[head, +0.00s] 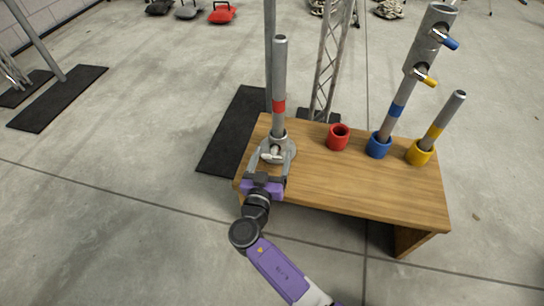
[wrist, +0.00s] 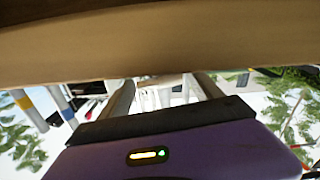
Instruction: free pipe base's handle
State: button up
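A grey pipe (head: 280,80) with a red band stands upright in a grey metal pipe base (head: 289,146) at the left end of the wooden table. The base's pale handle (head: 272,155) sticks out on its near side. My gripper (head: 270,160) reaches in from the front at the base, its fingers around the handle's area. In the wrist view the two fingers (wrist: 165,90) stand well apart, with pale shapes between them. Contact with the handle cannot be made out.
The wooden table (head: 370,185) bears a red cup (head: 338,137), a blue cup (head: 378,146) and a yellow cup (head: 419,152). Pipes stand tilted in the blue and yellow ones. A black mat (head: 232,135) and a truss (head: 330,60) are behind. A brown surface fills the wrist view's top.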

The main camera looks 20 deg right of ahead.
jog(key=c, duration=1.2)
jog(key=shift+n, duration=1.6)
jog(key=o, duration=1.4)
jog(key=shift+c, duration=0.2)
jog(key=shift+p+v, duration=1.15)
jog(key=shift+v, duration=2.8)
